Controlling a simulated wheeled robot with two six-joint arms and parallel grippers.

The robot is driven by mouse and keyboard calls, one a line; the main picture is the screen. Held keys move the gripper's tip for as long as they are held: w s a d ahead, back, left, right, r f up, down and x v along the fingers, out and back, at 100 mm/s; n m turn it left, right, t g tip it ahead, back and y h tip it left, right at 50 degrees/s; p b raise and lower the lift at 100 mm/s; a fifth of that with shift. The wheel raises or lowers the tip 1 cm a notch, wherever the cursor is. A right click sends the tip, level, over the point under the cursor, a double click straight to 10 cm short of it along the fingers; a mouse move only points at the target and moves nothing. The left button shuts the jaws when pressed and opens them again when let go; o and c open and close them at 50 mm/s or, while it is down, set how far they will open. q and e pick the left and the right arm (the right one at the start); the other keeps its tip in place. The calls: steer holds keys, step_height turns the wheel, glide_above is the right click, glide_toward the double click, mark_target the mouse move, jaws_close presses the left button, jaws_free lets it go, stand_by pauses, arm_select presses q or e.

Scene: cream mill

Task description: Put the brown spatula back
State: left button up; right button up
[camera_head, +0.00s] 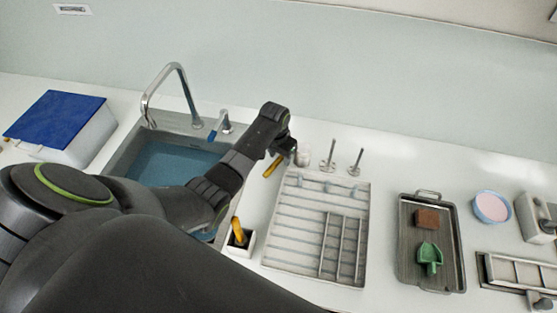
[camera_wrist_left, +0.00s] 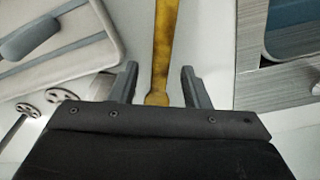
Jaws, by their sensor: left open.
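A yellow-brown handle, seemingly the brown spatula (camera_head: 272,167), lies on the white counter between the sink and the slatted rack. In the left wrist view its long, narrow shaft (camera_wrist_left: 163,45) runs between my left gripper's fingers. My left gripper (camera_head: 284,150) is above the counter at the spatula's far end. In the left wrist view its two fingers (camera_wrist_left: 159,78) are apart on either side of the shaft, with gaps on both sides. A white holder (camera_head: 231,246) with another yellow-brown piece (camera_head: 238,231) in it stands nearer to me. My right gripper is not in view.
The sink (camera_head: 125,148) with its faucet (camera_head: 178,75) lies left of the rack (camera_head: 290,247). Two metal stands (camera_head: 329,160) are behind the rack. A dark tray (camera_head: 410,268) with a brown block (camera_head: 427,218) and a green scoop (camera_head: 429,258) is to the right.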

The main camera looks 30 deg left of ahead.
arm_select(q)
steer(key=c, duration=0.9)
jaws_close()
steer(key=shift+r, duration=0.15)
